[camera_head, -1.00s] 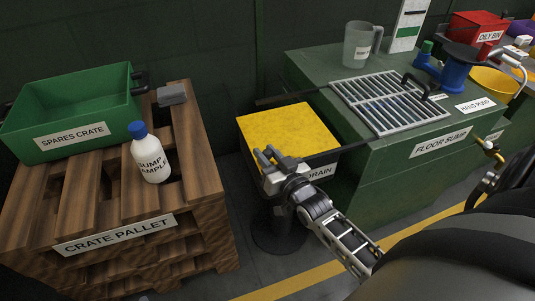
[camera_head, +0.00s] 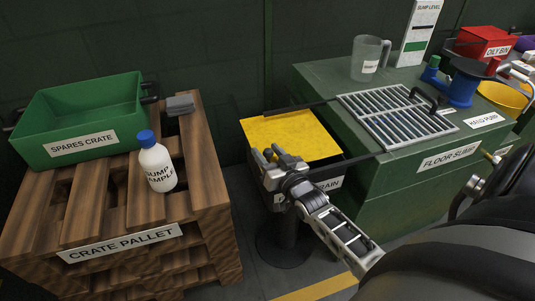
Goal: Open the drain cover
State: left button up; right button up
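The drain cover (camera_head: 293,136) is a flat yellow panel on top of a dark box at the centre. The box's front label (camera_head: 327,184) reads partly as "DRAIN"; my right gripper and arm hide the rest. My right gripper (camera_head: 263,155) is at the near left edge of the yellow panel, with its fingers pointing away and to the left. It overlaps the edge in the picture; I cannot tell whether it touches the cover or holds anything. My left gripper is not in view.
A green floor sump cabinet (camera_head: 400,190) with a metal grate (camera_head: 393,118) and a clear jug (camera_head: 369,58) stands right of the drain. Dark bars run along the drain's sides towards it. At left, a wooden pallet (camera_head: 205,190) holds a green crate (camera_head: 80,115) and a white bottle (camera_head: 157,168).

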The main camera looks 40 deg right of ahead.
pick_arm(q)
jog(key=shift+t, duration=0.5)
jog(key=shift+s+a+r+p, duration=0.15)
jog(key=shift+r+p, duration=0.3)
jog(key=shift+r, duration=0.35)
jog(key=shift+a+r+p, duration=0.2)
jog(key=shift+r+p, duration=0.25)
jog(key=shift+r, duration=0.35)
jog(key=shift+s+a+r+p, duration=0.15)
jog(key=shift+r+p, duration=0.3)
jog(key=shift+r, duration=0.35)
pick_arm(e)
jog(key=s+a, duration=0.2)
jog(key=s, duration=1.4)
